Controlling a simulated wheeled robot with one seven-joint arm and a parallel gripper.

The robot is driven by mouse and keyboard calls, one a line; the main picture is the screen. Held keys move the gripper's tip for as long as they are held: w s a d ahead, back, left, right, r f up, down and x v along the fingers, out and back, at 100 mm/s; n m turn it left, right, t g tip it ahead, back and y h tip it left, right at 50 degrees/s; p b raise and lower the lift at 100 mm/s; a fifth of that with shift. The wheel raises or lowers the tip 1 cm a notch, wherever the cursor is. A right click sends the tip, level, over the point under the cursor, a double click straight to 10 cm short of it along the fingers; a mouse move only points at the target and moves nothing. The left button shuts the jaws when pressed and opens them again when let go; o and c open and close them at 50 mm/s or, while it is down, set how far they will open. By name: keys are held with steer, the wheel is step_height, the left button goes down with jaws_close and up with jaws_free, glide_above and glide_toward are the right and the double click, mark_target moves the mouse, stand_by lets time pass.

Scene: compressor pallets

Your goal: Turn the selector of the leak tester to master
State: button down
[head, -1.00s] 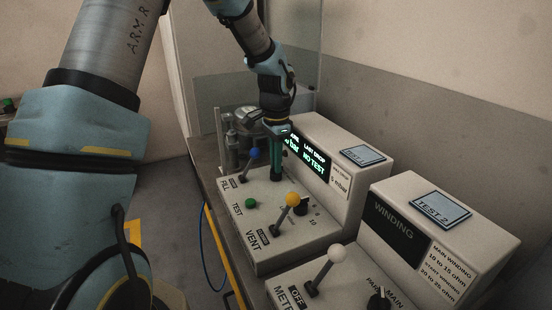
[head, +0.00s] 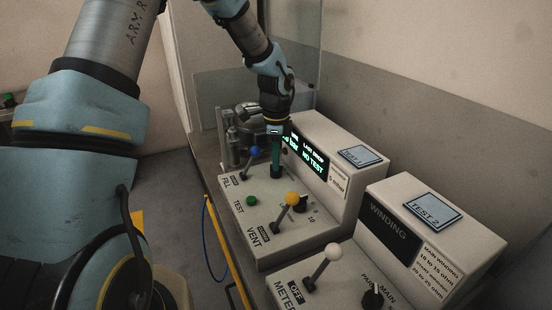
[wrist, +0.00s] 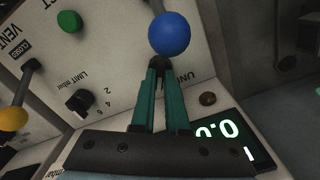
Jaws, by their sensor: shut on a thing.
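The leak tester (head: 262,219) is a pale box with a sloped front and a lit screen (head: 308,157) reading NO TEST. My gripper (head: 277,171) reaches straight down to its panel, right of the blue-ball lever. In the wrist view the green fingers (wrist: 161,72) are shut on a small dark knob, the selector (wrist: 160,63). The fingers hide most of it. Part of a label starting "UNI" shows just right of the fingers. The master label is hidden or unreadable, so I cannot tell the selector's position.
The blue-ball lever (wrist: 169,34) stands close beside my fingers. A green button (head: 251,201), a yellow-ball lever (head: 291,199) and a black limit knob (wrist: 80,102) share the panel. The winding tester (head: 418,218) with a white-ball lever stands nearer, at the right.

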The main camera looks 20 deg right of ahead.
stand_by(0.3)
steer(key=c, duration=0.9)
jaws_free()
step_height(320, 180, up, 11)
steer(key=shift+f+b, duration=0.1)
steer(key=shift+b, duration=1)
steer(key=s+a+f+n, duration=0.1)
steer(key=s+a+n, duration=0.2)
steer(key=a+n, duration=0.4)
steer(key=s+a+f+n+t, duration=0.1)
steer(key=s+a+n, duration=0.2)
steer(key=a+n, duration=0.4)
steer(key=s+a+f+n, duration=0.1)
steer(key=s+a+n, duration=0.2)
steer(key=a+n, duration=0.5)
steer(key=shift+a+f+t, duration=0.15)
steer(key=shift+a+f, duration=0.05)
steer(key=shift+a, duration=1.95)
steer(key=shift+a+f+t, duration=0.15)
steer(key=shift+a+f, duration=0.05)
steer(key=shift+a, duration=1.9)
